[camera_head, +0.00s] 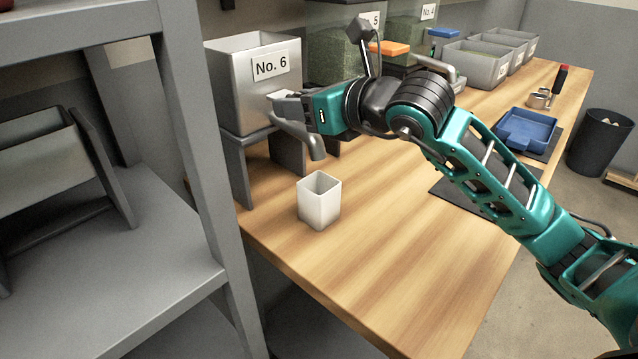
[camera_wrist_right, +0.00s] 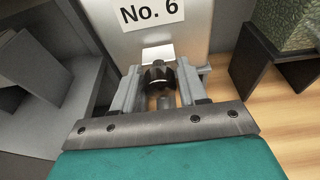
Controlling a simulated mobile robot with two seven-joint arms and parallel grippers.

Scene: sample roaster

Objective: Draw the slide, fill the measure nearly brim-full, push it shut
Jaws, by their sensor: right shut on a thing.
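The grey hopper marked No. 6 (camera_head: 230,85) stands on a grey stand at the back left of the bench; it also shows in the wrist view (camera_wrist_right: 190,42). My right gripper (camera_head: 280,102) is at its front, above the grey downward spout (camera_head: 316,146). In the wrist view the gripper (camera_wrist_right: 158,82) is shut on a dark round knob (camera_wrist_right: 158,74) in front of a pale plate (camera_wrist_right: 158,53), taken as the slide. How far the slide is out cannot be told. A white square cup (camera_head: 319,205), the measure, stands upright below the spout; no beans show in it. My left gripper is out of view.
Hoppers marked No. 5 (camera_head: 340,50) and No. 4 stand farther right. Grey bins (camera_head: 476,65), a blue tray (camera_head: 526,131) and small metal cups (camera_head: 540,99) are at the far right. A grey shelf frame (camera_head: 190,120) stands left.

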